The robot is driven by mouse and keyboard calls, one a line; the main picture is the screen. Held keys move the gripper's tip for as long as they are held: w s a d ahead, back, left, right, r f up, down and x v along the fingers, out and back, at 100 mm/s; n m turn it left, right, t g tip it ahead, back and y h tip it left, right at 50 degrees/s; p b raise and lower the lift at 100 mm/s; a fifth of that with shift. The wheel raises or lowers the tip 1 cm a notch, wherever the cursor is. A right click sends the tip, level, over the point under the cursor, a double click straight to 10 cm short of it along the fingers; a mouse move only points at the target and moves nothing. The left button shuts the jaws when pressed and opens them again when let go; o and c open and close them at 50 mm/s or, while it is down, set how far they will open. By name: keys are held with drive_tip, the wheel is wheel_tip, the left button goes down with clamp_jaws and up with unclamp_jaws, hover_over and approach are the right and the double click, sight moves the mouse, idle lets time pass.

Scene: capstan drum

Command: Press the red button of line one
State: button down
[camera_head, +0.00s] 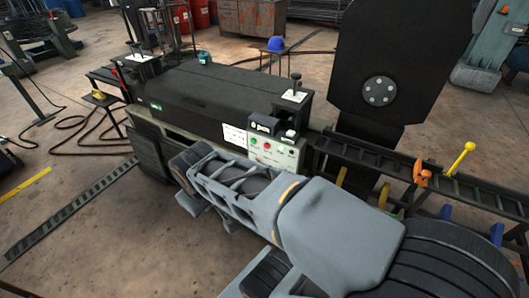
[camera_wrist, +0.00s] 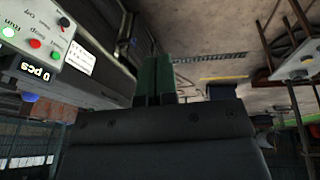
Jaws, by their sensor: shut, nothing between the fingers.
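A light grey control panel (camera_head: 275,151) sits on the front of the black machine in the head view. Its red button (camera_head: 267,146) is beside a green button (camera_head: 254,141). In the wrist view the panel (camera_wrist: 52,14) shows upside down at the upper left. My gripper (camera_wrist: 157,62) has green fingers, shut together and empty. They point along the machine's side, to the right of the panel and apart from it. My arm hides the fingers in the head view.
A dark counter showing "0 pcs" (camera_wrist: 38,72) adjoins the panel. The black machine (camera_head: 190,88) fills the middle, with a tall black plate (camera_head: 390,55) and a rail with a yellow-knobbed lever (camera_head: 462,158) at right.

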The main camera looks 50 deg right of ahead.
sight(266, 146)
drive_tip(key=w+d+f+n+g+h+b, duration=0.3)
drive_tip(key=d+f+n+h+b, duration=0.5)
drive_tip(key=d+f+n+b, duration=0.45)
drive_tip(key=w+d+f+n+t+h+b, duration=0.2)
drive_tip(key=w+d+f+n+h+b, duration=0.1)
drive_tip(key=n, duration=0.9)
drive_tip(key=w+d+f+n+t+h+b, duration=0.2)
drive_tip(key=w+d+f+n+h+b, duration=0.2)
drive_tip(key=d+n, duration=0.5)
drive_tip(key=w+n+h+b, duration=0.1)
drive_tip(key=w+n+b, duration=0.1)
drive_tip(key=w+n, duration=0.1)
drive_tip(key=shift+w+d+n+h, duration=0.2)
drive_tip(key=shift+n+h, duration=0.1)
drive_tip(key=shift+n, duration=0.05)
drive_tip(key=shift+d+b, duration=0.1)
drive_tip(key=shift+b, duration=0.2)
drive_tip(key=b+x, duration=0.3)
drive_tip(key=x, duration=1)
drive_tip(key=shift+w+d+b, duration=0.1)
drive_tip(key=shift+d+b, duration=0.2)
drive_tip(key=shift+d, duration=0.1)
drive_tip(key=shift+r, duration=0.1)
